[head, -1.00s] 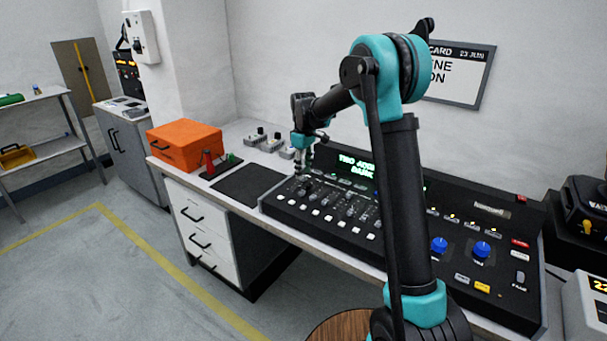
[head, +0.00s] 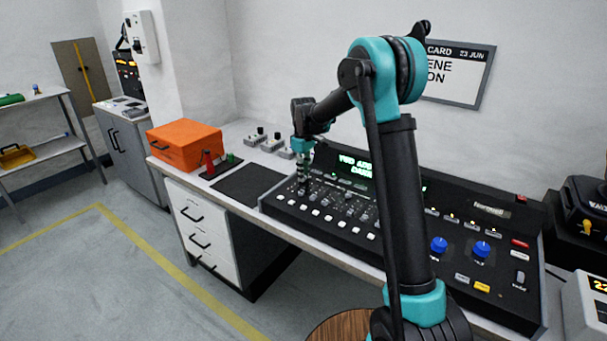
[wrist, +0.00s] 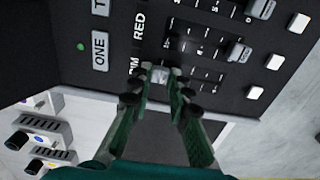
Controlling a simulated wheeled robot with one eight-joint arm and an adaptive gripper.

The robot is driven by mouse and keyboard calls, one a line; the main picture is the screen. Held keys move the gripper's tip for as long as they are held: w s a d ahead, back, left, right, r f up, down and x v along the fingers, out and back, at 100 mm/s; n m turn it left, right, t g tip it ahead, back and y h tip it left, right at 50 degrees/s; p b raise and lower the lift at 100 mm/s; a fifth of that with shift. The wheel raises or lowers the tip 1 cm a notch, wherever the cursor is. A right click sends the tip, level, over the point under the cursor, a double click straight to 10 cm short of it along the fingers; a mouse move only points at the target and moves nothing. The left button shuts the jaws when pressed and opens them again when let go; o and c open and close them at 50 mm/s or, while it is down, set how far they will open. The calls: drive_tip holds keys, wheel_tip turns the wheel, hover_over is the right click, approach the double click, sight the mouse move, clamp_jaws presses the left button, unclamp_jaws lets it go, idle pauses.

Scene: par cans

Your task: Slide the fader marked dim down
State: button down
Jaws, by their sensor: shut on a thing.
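The black lighting desk (head: 520,300) stands on the table with rows of faders and white buttons. In the wrist view, a label ending in "IM" (wrist: 134,66) shows beside my fingertips, its first letter hard to read. My gripper (wrist: 160,74) is shut on a small grey fader cap (wrist: 160,76) next to that label. The fingers hide the cap's sides and part of its slot. In the head view, my gripper (head: 302,186) is at the left end of the fader rows, pointing down.
Another grey fader cap (wrist: 238,52) and several white buttons (wrist: 276,62) are close by in the wrist view. An orange case (head: 184,145) and small grey boxes (head: 257,137) stand left of the desk. A dark mat (head: 248,185) lies clear beside it.

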sight(290, 191)
drive_tip(key=s+a, duration=0.1)
drive_tip(key=s, duration=0.1)
drive_tip(key=s+a, duration=0.3)
drive_tip(key=s, duration=0.2)
drive_tip(key=shift+a, duration=0.35)
drive_tip(key=c, duration=1.4)
unclamp_jaws()
wheel_tip(290, 191, up, 12)
